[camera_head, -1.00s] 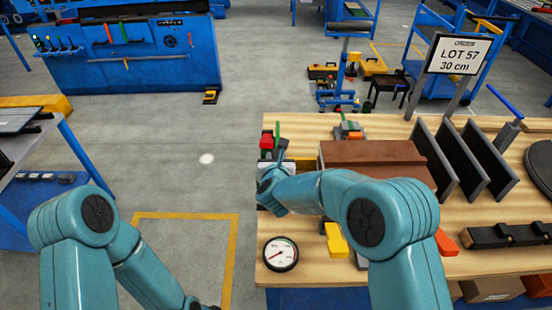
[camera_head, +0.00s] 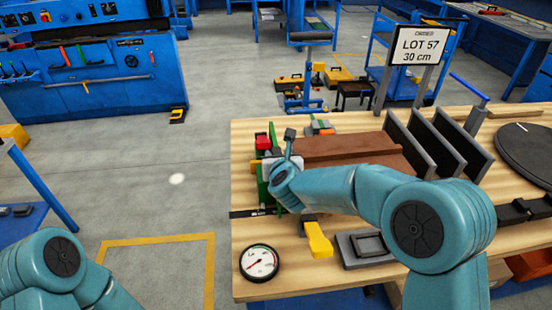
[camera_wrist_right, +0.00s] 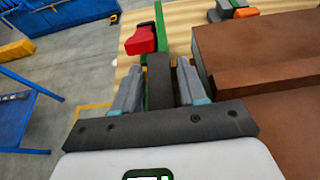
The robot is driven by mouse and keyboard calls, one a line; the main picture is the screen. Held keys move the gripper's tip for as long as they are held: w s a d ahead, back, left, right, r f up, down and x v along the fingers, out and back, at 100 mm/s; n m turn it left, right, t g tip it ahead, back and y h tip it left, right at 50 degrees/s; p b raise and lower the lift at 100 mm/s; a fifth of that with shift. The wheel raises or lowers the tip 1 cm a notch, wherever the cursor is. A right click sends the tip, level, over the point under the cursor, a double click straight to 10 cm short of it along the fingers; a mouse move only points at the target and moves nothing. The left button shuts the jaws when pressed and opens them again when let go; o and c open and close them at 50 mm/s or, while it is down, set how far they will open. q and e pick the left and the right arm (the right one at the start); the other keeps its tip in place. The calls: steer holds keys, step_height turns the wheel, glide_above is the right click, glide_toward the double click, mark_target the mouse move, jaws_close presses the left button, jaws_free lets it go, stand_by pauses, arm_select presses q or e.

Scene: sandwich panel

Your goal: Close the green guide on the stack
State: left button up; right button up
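The green guide (camera_head: 262,182) stands at the left end of the brown stack (camera_head: 350,148) on the wooden bench, partly hidden behind my right gripper. It also shows in the right wrist view (camera_wrist_right: 158,30), with a red block (camera_wrist_right: 140,40) beside it. A dark upright bar (camera_wrist_right: 160,82) rises by the guide. My right gripper (camera_wrist_right: 158,84) has its fingers on either side of this bar, apart, with narrow gaps visible. In the head view the right gripper (camera_head: 283,178) is mostly hidden by its own wrist. My left gripper is out of frame; only its arm shows.
A dial gauge (camera_head: 259,262), a yellow handle (camera_head: 318,238) and a grey tray (camera_head: 364,248) lie near the bench's front edge. Dark upright plates (camera_head: 425,140) stand right of the stack, with the LOT 57 sign (camera_head: 418,46) behind.

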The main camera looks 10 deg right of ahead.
steer(key=shift+s+r, duration=0.1)
steer(key=shift+s, duration=0.25)
steer(key=shift+b+v, duration=1.3)
steer(key=shift+v, duration=6.6)
steer(key=shift+r, duration=0.1)
steer(key=shift+c, duration=0.2)
